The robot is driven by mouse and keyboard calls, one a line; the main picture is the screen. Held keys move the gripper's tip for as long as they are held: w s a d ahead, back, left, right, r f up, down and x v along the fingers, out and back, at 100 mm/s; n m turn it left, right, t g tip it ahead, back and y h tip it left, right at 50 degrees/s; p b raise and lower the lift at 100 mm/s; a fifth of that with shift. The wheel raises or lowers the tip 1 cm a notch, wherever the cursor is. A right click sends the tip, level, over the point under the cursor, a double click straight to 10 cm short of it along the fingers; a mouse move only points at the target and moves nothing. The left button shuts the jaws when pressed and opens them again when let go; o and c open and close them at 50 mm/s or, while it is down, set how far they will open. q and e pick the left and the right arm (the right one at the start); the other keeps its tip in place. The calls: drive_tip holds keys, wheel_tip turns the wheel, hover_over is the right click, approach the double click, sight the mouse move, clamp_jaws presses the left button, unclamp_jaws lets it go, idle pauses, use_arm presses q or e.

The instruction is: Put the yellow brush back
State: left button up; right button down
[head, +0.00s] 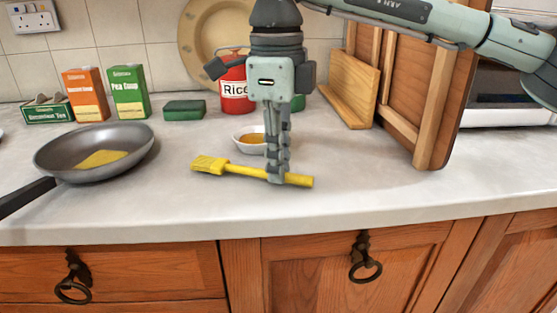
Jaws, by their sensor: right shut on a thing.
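The yellow brush (228,168) lies across the picture at the counter's front middle, its bristle head to the left and its handle end to the right. My right gripper (277,178) points straight down and is shut on the brush's handle. The brush is at or just above the counter top; I cannot tell whether it touches. A small white dish (239,144) with something yellow-brown in it stands just behind the brush, partly hidden by my gripper. My left gripper is not in view.
A grey pan (62,160) with something yellow in it stands at left. Soup boxes (128,92), a green sponge (184,109) and a red rice tin (233,92) line the back. Wooden boards (352,85) lean at right. The counter's front right (400,195) is clear.

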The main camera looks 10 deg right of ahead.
drive_tip(key=shift+f, duration=0.25)
drive_tip(key=shift+f, duration=0.1)
drive_tip(key=c, duration=1.5)
unclamp_jaws()
drive_tip(key=shift+c, duration=0.2)
wheel_tip(320, 180, up, 12)
drive_tip(key=shift+a, duration=0.1)
